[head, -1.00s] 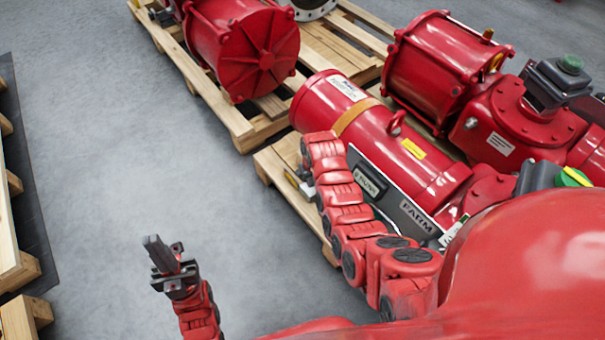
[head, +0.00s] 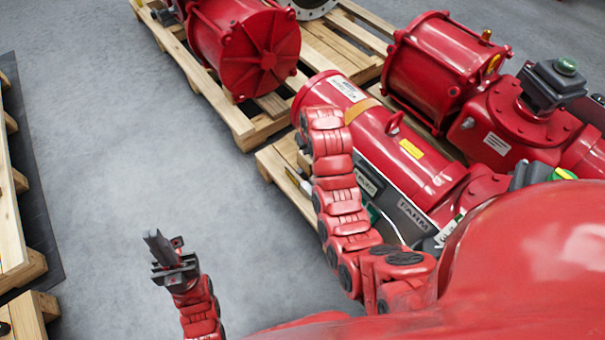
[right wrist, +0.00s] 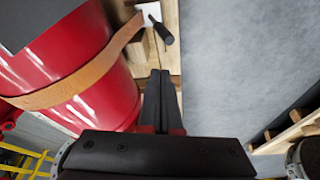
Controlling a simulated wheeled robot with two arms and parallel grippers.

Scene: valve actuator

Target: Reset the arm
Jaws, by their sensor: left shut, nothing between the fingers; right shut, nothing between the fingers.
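My left gripper (head: 158,248) is in the lower left of the head view, shut and empty above the bare floor. My right arm (head: 340,205) is raised in front of a red actuator cylinder (head: 405,165) on a pallet. Its gripper is hidden behind the arm in the head view. In the right wrist view my right gripper (right wrist: 164,78) is shut and empty, its fingers pointing toward the pallet's wooden boards. The strapped red cylinder (right wrist: 85,85) is just left of the fingers.
A dark-handled tool (right wrist: 161,32) lies by a white piece on the pallet beyond the fingers. Another pallet (head: 215,105) with a red cylinder (head: 245,45) stands at the back. A pallet (head: 15,220) edges the left. The grey floor (head: 130,120) between is clear.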

